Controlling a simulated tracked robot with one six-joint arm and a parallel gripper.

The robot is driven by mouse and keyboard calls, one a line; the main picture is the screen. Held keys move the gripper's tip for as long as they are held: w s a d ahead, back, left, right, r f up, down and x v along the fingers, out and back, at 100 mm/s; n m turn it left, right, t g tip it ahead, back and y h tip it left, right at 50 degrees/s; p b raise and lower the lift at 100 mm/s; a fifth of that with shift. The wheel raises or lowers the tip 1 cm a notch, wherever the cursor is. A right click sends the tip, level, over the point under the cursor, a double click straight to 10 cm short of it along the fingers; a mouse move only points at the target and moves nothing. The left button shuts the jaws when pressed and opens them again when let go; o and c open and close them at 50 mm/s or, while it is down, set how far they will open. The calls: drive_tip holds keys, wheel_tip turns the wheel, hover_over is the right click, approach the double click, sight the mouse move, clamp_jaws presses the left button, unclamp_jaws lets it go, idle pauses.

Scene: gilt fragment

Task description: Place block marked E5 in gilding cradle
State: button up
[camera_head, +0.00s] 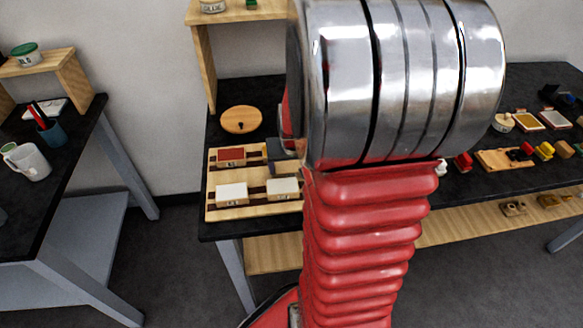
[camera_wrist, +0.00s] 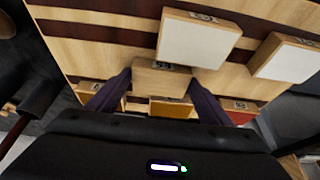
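In the wrist view my gripper (camera_wrist: 160,84) has its two dark fingers against the sides of a plain wooden block (camera_wrist: 161,80). The block carries a small dark label, too small to read, so I cannot confirm it is E5. A striped wooden board (camera_wrist: 95,35) lies beyond it, with two white-topped blocks (camera_wrist: 196,42) on the right part. The board shows in the head view (camera_head: 215,212) with a red-topped block (camera_head: 231,156) and two pale-topped blocks (camera_head: 232,194). My arm hides the gripper in the head view. I cannot tell which thing is the gilding cradle.
A round wooden disc (camera_head: 241,120) lies behind the board on the black bench. A wooden shelf (camera_head: 204,60) stands at the back. Right of my arm are a wooden plate (camera_head: 492,160), small coloured blocks and shallow trays. A side table with a mug (camera_head: 31,162) stands left.

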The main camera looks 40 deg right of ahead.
sight(291, 168)
drive_tip(key=c, duration=0.8)
wheel_tip(291, 168, up, 10)
idle(0.4)
drive_tip(key=shift+s, duration=0.1)
idle(0.7)
